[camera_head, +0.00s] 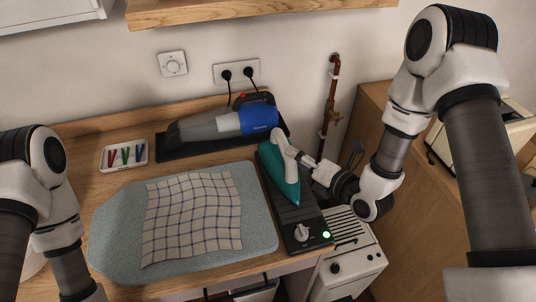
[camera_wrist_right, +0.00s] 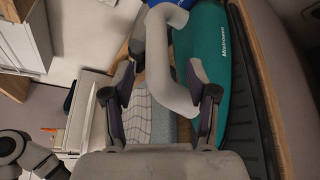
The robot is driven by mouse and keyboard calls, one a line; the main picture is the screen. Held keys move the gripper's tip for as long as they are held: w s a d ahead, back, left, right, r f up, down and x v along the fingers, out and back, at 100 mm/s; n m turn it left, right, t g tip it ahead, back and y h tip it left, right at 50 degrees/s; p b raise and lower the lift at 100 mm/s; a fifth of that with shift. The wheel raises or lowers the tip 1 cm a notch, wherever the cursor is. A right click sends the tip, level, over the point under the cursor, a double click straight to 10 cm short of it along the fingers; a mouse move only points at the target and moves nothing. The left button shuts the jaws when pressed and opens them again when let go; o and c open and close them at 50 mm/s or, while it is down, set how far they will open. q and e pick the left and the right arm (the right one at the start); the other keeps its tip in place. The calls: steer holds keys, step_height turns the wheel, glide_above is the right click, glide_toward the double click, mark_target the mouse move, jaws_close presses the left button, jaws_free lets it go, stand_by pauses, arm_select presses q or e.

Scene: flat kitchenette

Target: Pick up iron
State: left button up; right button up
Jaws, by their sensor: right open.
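A teal iron (camera_head: 277,172) with a light grey handle rests on a long black stand (camera_head: 291,214) at the right end of the worktop. My right gripper (camera_head: 299,158) reaches in from the right at the iron's handle. In the right wrist view the gripper (camera_wrist_right: 163,80) is open, with its two fingers on either side of the grey handle (camera_wrist_right: 157,52). I cannot tell whether either finger touches it. The iron's teal body (camera_wrist_right: 220,62) shows beyond the right finger. My left arm is at the lower left; its gripper is out of view.
A checked cloth (camera_head: 192,218) lies on a grey-blue ironing mat (camera_head: 112,230) left of the stand. A blue-and-grey handheld vacuum (camera_head: 218,124) lies behind, near the wall sockets (camera_head: 237,72). A white tray with pens (camera_head: 124,156) is at left. A white slotted appliance (camera_head: 347,262) stands right.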

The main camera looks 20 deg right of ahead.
mark_target(285, 148)
steer(key=shift+w, duration=0.35)
steer(key=w+p, duration=0.1)
steer(key=a+p, duration=0.1)
steer(key=p, duration=0.1)
steer(key=shift+w+r, duration=0.3)
steer(key=shift+w, duration=0.05)
steer(key=x, duration=0.3)
steer(key=shift+w+a+f+p, duration=0.15)
steer(key=shift+w+f+p, duration=0.05)
steer(key=shift+f+p, duration=0.2)
steer(key=shift+w+f, duration=0.15)
steer(key=shift+w, duration=0.05)
steer(key=shift+s, duration=0.25)
steer(key=c, duration=0.4)
steer(key=shift+s+d, duration=0.15)
steer(key=shift+d, duration=0.05)
jaws_close()
arm_select(q)
steer(key=r, duration=0.2)
steer(key=s+r, duration=0.1)
steer(key=r, duration=0.1)
steer(key=shift+d+r, duration=0.1)
steer(key=shift+d, duration=0.1)
arm_select(e)
steer(key=shift+a, duration=0.1)
